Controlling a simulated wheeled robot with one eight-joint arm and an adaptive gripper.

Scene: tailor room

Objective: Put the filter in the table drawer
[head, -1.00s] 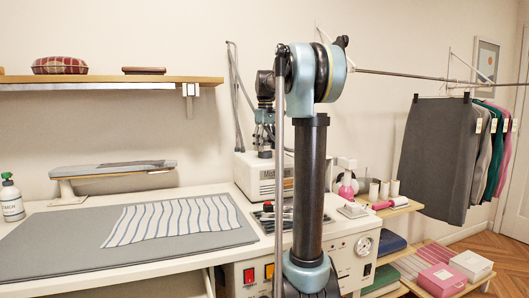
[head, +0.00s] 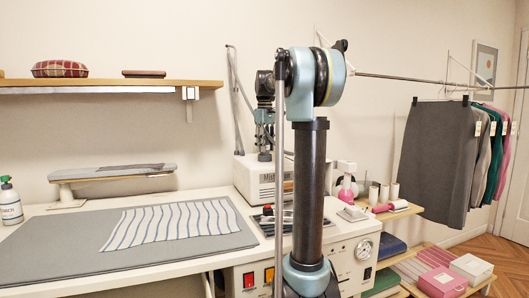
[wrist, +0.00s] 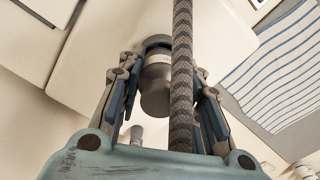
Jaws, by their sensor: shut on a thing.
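In the wrist view my gripper (wrist: 165,75) is shut on a short grey metallic cylinder (wrist: 156,88), which I take for the filter. The cylinder has a lighter band and a darker rounded end. A dark braided hose (wrist: 182,75) crosses in front and hides part of the right finger. In the head view my gripper (head: 264,140) hangs fingers down by the white machine box (head: 260,178), partly behind my arm; what it holds is too small to make out there. The white table (head: 170,268) is at the left. No drawer can be made out.
A grey ironing mat (head: 60,248) with a striped cloth (head: 180,222) covers much of the table. A spray bottle (head: 10,203) stands at its left end. A control box with a gauge (head: 364,249) and shelves with a pink box (head: 442,283) are at the right.

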